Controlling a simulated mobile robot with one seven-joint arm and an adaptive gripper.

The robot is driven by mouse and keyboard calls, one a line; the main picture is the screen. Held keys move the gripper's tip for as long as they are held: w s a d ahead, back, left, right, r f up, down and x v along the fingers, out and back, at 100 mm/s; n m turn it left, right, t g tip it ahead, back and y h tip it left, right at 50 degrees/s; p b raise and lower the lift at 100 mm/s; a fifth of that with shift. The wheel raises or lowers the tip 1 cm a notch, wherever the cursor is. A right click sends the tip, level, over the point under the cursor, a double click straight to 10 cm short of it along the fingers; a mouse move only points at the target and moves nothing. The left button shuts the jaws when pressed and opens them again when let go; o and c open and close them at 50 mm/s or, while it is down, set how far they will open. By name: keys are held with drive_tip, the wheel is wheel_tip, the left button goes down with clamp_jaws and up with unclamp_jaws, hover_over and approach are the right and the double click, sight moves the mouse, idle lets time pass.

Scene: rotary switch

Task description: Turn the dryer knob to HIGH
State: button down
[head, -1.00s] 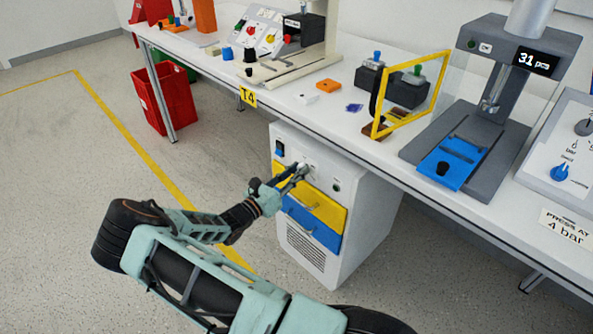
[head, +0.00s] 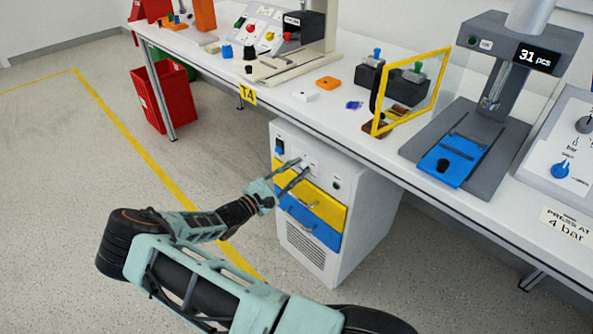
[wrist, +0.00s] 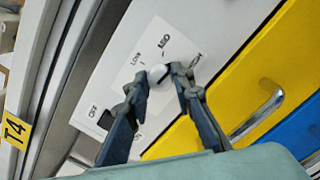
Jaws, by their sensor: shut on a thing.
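The dryer is the white cabinet (head: 360,215) under the bench. The HIGH mark is partly covered by the right finger. Which mark the knob points to I cannot tell.
A yellow drawer (head: 325,210) and a blue drawer (head: 312,225) with handles lie just below the panel. The bench edge, with a T4 tag (head: 248,95), overhangs the cabinet. The floor to the left is clear; a red bin (head: 167,97) stands farther back.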

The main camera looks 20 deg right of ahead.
drive_tip(key=m, duration=0.5)
drive_tip(key=shift+f, duration=0.1)
drive_tip(key=shift+m+g, duration=0.3)
drive_tip(key=shift+g, duration=0.1)
drive_tip(key=c, duration=1.7)
unclamp_jaws()
drive_tip(key=shift+o, duration=0.2)
drive_tip(key=v, duration=1.2)
drive_tip(key=shift+s, duration=0.1)
